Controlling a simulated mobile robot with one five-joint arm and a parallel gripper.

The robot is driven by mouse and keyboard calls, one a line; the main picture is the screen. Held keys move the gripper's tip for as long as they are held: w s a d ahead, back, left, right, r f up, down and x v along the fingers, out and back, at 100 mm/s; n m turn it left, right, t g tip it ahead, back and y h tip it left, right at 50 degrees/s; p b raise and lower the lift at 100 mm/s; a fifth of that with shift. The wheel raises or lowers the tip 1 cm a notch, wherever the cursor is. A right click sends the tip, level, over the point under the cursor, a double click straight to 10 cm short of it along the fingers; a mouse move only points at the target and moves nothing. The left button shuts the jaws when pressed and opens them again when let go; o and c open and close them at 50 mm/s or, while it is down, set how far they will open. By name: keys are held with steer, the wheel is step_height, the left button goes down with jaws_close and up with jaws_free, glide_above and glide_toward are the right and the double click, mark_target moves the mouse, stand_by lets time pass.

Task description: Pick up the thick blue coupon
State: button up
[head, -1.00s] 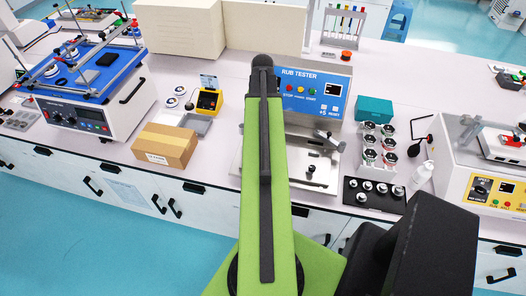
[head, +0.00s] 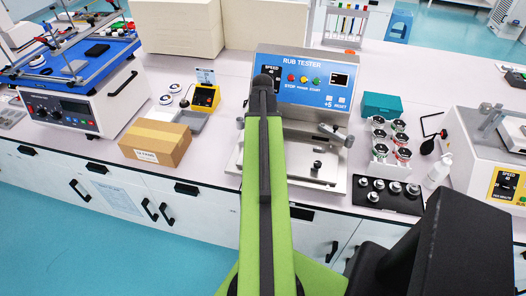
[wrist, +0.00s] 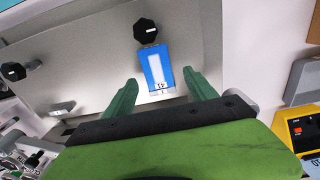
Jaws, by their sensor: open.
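The blue coupon (wrist: 155,66), a small blue block with a pale stripe and a printed end, lies on the grey metal plate (wrist: 95,50) in the wrist view. A black knob (wrist: 146,31) sits just beyond its far end. My gripper (wrist: 163,79) is open, with one green finger on each side of the coupon's near end and gaps on both sides. I cannot tell how high the fingers are above the plate. In the head view my green arm covers the gripper and the coupon, in front of the rub tester (head: 306,84).
A cardboard box (head: 155,146) and a yellow device (head: 206,97) stand left of the tester. To its right are a teal box (head: 382,105), a rack of jars (head: 379,160) and a black tray of metal pieces (head: 408,206). Bare counter lies between the yellow device and tester.

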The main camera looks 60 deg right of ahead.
step_height(320, 180, down, 2)
steer(key=shift+f+b, duration=0.25)
steer(key=shift+b, duration=0.3)
steer(key=shift+r, duration=0.2)
jaws_close()
steer(key=r+p, duration=0.1)
steer(key=p, duration=0.1)
steer(key=r+p, duration=0.2)
steer(key=s+r+p, duration=0.1)
steer(key=r, duration=0.1)
steer(key=shift+d+r+p, duration=0.1)
steer(key=shift+r+p, duration=0.1)
steer(key=shift+p, duration=0.2)
steer(key=s+d+r+p, duration=0.3)
steer(key=s, duration=0.7)
steer(key=shift+s+r, duration=0.15)
steer(key=shift+s, duration=0.05)
